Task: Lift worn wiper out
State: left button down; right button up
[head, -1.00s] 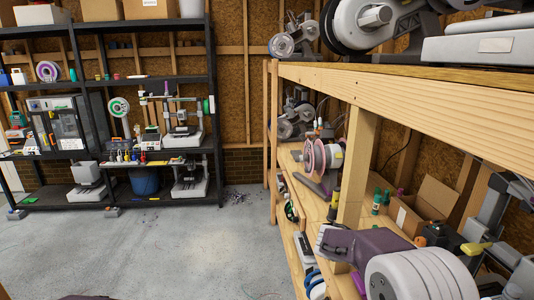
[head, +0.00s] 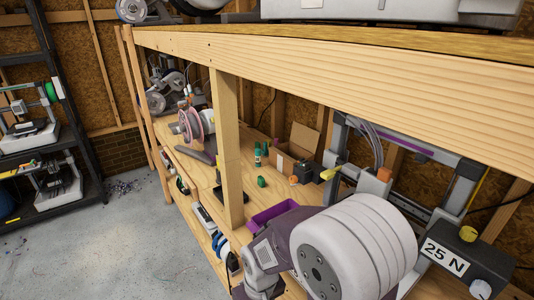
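I cannot pick out the worn wiper for certain in the head view. A printer with a grey frame (head: 455,190) stands at the right on the lower shelf, partly hidden behind a white ribbed cylinder on a dark purple-grey link, which looks like part of my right arm. A small yellow part (head: 329,173) and an orange part (head: 384,174) show near the printer. An open purple bin (head: 272,214) lies behind the arm. Neither gripper's fingertips can be seen.
A wooden post (head: 228,150) and a thick upper beam (head: 330,75) frame the shelf. A cardboard box (head: 300,145), green bottles (head: 258,155) and a pink spool (head: 194,125) stand farther back. The floor at left is mostly open.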

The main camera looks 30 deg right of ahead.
aim_at(303, 165)
jog(key=i+j+z, duration=0.2)
jog(key=z, duration=0.15)
jog(key=i+j+z, duration=0.2)
jog(key=j+z, duration=0.15)
jog(key=i+j+z, duration=0.15)
jog(key=j+z, duration=0.2)
jog(key=i+j+z, duration=0.1)
jog(key=j+z, duration=0.95)
jog(key=i+j, duration=0.05)
jog(key=j, duration=0.05)
